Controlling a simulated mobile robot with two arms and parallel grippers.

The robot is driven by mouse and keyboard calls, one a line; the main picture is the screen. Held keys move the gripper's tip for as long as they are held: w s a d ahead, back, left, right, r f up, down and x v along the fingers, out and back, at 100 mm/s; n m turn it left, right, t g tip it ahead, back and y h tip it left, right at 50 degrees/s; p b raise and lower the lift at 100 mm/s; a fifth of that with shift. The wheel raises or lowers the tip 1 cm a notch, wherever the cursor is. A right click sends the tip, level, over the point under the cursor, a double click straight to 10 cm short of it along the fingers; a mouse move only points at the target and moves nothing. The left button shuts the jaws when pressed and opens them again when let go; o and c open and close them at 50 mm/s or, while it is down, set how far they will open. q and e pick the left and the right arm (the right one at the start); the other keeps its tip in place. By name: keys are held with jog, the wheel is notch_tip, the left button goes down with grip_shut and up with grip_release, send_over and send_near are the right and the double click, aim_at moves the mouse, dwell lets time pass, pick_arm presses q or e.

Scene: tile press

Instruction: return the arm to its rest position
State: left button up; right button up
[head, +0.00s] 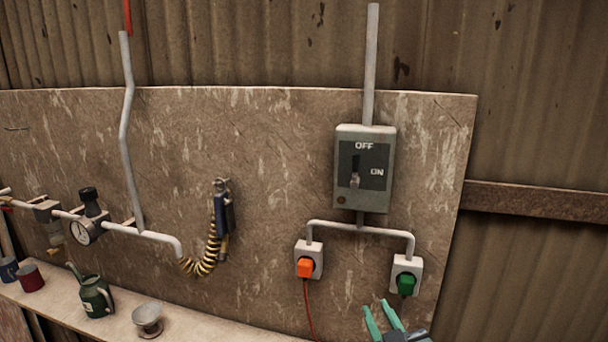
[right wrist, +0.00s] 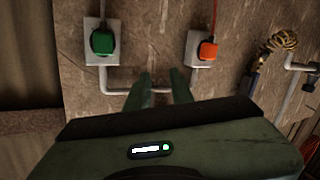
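My right gripper (head: 375,306) is at the bottom right of the head view. Its two green fingers are apart with nothing between them. It also shows in the right wrist view (right wrist: 162,74), where its fingers point towards the wall board below the two sockets as pictured. The gripper is apart from the green plug (head: 406,283) and the orange plug (head: 305,267), each seated in a pale socket. My left gripper is in neither view.
A grey switch box (head: 345,197) marked OFF and ON hangs on the board above the sockets. Pipes with a gauge (head: 83,231) and a coiled hose (head: 205,262) are to the left. A shelf (head: 185,330) holds a green can (head: 93,297), a metal cup (head: 147,318) and mugs.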

jog(key=s+d+f+m+g+h, duration=0.1)
jog(key=s+d+f+g, duration=0.15)
jog(key=s+f, duration=0.45)
jog(key=s+d+f+m+g+h, duration=0.1)
jog(key=s+d+f+g, duration=0.1)
jog(key=s+f+g, duration=0.45)
jog(key=s+d+f+g, duration=0.1)
jog(key=s+f+g, duration=0.1)
jog(key=s+f, duration=0.45)
jog(key=s+d+f+g, duration=0.15)
jog(key=s+f, duration=0.25)
jog(key=s, duration=0.5)
notch_tip(320, 180, down, 31)
jog(key=g+b, duration=0.2)
jog(key=b, duration=0.4)
jog(key=s+d+f+b, duration=0.1)
jog(key=s+f+b, duration=0.2)
jog(key=s+f, duration=0.6)
jog(key=s+d+f+g+b, duration=0.1)
jog(key=s+f+b, duration=0.2)
jog(key=s+f, duration=0.6)
notch_tip(320, 180, down, 5)
jog(key=shift+d+f, duration=0.1)
jog(key=shift+d, duration=0.15)
